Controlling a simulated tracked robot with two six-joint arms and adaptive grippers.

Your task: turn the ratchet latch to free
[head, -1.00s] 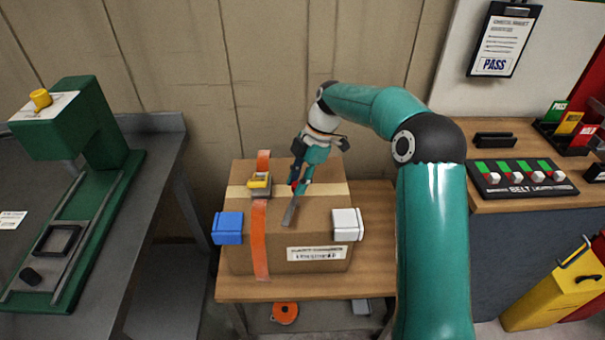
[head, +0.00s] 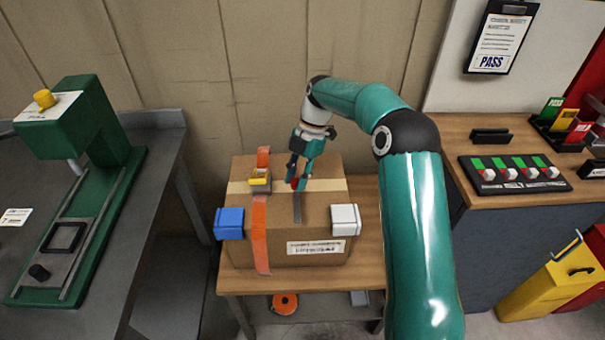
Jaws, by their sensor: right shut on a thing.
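The cardboard box (head: 325,215) stands on a small wooden table, with an orange strap (head: 260,235) around it. A ratchet with a yellow handle (head: 259,174) sits on the strap, on top of the box. My right gripper (head: 296,182), pointing down over the box top, is shut on a small red piece. A flat grey bar (head: 297,207) runs from there toward the box's front edge. The gripper is right of the ratchet and apart from it. I cannot tell whether the bar touches the box. My left gripper is not in view.
A blue corner piece (head: 230,223) and a white one (head: 345,219) sit on the box's front edge. A green press (head: 75,135) stands on the left bench. The right bench carries a black board (head: 514,174) with switches. An orange roll (head: 284,303) lies below the table.

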